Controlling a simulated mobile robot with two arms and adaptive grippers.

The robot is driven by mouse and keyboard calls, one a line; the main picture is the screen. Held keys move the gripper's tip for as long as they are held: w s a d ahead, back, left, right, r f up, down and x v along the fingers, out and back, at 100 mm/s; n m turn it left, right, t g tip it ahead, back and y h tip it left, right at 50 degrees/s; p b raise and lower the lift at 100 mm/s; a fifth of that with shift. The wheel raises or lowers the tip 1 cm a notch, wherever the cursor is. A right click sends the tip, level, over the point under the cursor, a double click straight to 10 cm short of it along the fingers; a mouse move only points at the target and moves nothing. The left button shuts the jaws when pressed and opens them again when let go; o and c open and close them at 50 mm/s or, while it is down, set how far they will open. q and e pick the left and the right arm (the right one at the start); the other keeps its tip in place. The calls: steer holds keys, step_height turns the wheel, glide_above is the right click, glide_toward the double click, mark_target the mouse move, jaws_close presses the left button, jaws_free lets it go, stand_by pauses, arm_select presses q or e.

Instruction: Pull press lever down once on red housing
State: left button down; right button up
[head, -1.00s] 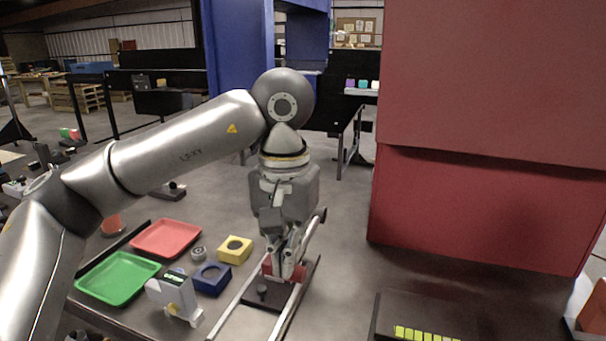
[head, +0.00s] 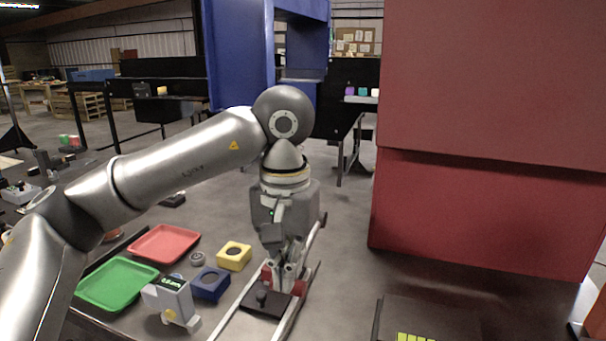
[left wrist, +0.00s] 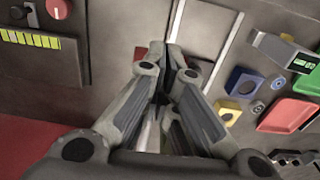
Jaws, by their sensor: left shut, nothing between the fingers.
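A red housing (head: 299,286) sits on a dark base plate (head: 258,304) between two long pale rails, with a small black knob (head: 262,297) in front of it. My left gripper (head: 286,284) points down over the housing, shut and empty, and hides most of it. I cannot make out the press lever for certain, or whether the fingers touch it. In the left wrist view my left gripper (left wrist: 168,80) has its fingers together, and a small red patch (left wrist: 140,53) shows just past them beside a rail. My right gripper is not in view.
Left of the housing are a yellow block (head: 234,256), a blue block (head: 210,284), a grey display device (head: 171,302), a green tray (head: 117,284) and a red tray (head: 164,243). A dark box with yellow strips (head: 415,336) is at front right. A large red panel (head: 480,210) stands behind it.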

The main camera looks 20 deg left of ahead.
arm_select(q)
steer(key=shift+f+b, duration=0.35)
steer(key=shift+f, duration=0.35)
stand_by(0.8)
steer(key=shift+r, duration=0.1)
